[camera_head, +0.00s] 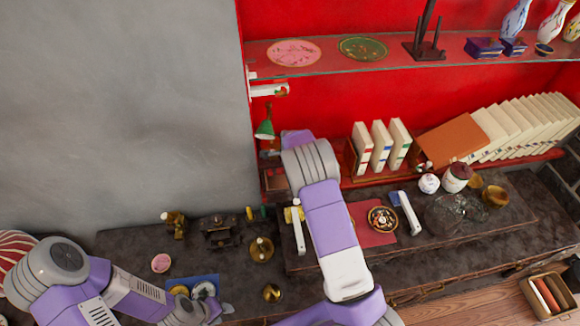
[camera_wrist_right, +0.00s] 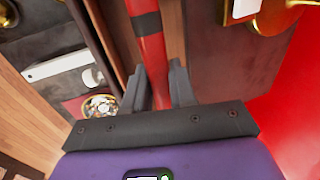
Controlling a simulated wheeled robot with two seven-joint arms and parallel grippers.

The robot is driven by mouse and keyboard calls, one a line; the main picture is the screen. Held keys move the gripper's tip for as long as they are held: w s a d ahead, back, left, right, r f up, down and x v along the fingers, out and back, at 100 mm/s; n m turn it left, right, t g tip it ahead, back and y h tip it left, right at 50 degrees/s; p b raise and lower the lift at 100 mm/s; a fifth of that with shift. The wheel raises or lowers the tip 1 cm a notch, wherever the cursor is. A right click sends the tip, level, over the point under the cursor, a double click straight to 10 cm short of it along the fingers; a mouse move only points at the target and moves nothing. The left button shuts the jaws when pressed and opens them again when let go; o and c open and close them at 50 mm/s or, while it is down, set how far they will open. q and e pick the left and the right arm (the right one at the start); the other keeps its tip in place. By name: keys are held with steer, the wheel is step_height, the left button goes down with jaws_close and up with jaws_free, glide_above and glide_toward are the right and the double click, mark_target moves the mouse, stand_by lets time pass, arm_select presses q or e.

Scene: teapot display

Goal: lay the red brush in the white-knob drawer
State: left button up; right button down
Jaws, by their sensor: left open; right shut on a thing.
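The red brush (camera_wrist_right: 150,50), a red shaft with a black band, shows in the right wrist view. My right gripper (camera_wrist_right: 159,82) is shut on it, one dark finger on each side. Brown wooden walls (camera_wrist_right: 105,30) stand close on both sides of the brush; I cannot tell whether they are a drawer. A small white rounded thing (camera_wrist_right: 93,78) beside them may be a knob. In the head view my right arm hides its gripper and the brush, near a small wooden compartment (camera_head: 275,183). My left gripper (camera_head: 222,309) is open at the lower left, near a blue tray (camera_head: 205,281).
A dark cabinet top (camera_head: 130,240) carries brass items and a bowl (camera_head: 382,219) on a red mat (camera_head: 362,233). White books (camera_head: 380,147) and leaning volumes stand behind. A glass shelf (camera_head: 320,67) crosses above. A crate (camera_head: 546,293) is at lower right.

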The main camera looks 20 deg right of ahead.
steer(key=shift+s+a+f+b+x, duration=0.1)
steer(key=shift+s+b+x, duration=0.15)
steer(key=shift+b+x, duration=0.6)
steer(key=shift+s+a+f+b+x, duration=0.15)
steer(key=shift+b+x, duration=0.35)
steer(key=shift+x, duration=0.7)
steer(key=shift+s+d+r+b+x, duration=0.1)
steer(key=shift+s+b+x, duration=0.2)
steer(key=shift+b+x, duration=0.55)
steer(key=shift+f, duration=0.15)
steer(key=c, duration=0.8)
jaws_free()
steer(key=shift+c, duration=0.2)
steer(key=shift+a, duration=0.1)
